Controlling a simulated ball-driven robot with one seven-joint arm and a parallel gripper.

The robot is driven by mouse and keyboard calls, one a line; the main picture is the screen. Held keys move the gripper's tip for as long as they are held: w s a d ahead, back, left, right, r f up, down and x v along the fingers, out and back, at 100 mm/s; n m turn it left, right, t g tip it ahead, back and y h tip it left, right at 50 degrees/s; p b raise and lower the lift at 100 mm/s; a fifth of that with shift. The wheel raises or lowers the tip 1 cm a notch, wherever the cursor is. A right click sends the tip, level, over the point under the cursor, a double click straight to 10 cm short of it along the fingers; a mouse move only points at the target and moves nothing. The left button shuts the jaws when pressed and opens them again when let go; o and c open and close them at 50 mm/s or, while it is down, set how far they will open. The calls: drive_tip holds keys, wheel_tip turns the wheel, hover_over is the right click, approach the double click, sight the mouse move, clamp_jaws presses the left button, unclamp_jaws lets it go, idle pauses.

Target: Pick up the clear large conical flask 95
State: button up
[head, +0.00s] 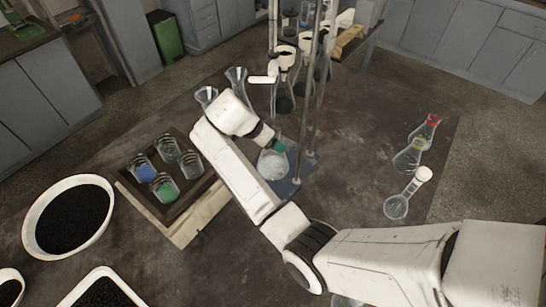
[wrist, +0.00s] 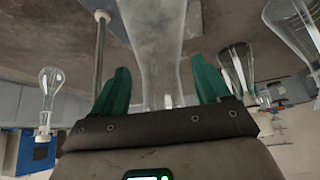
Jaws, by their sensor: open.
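A clear conical flask (head: 272,165) stands on the blue base of a metal stand near the middle of the table. Its number cannot be read. My gripper (head: 277,146) is at its neck, with part of the gripper hidden behind my arm. In the wrist view the clear flask (wrist: 157,45) lies between the two green fingers of my gripper (wrist: 159,64). The fingers are apart, with gaps visible on both sides of the neck. The gripper is open.
Metal rods (head: 315,90) rise right beside the flask. A wooden tray (head: 187,228) with several beakers is at left, beside a white bowl (head: 100,221) of black grains. Stoppered flasks (head: 397,206) stand at right. Glass funnels (head: 236,78) are behind my arm.

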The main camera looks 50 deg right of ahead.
drive_tip(key=shift+c, duration=0.4)
clamp_jaws()
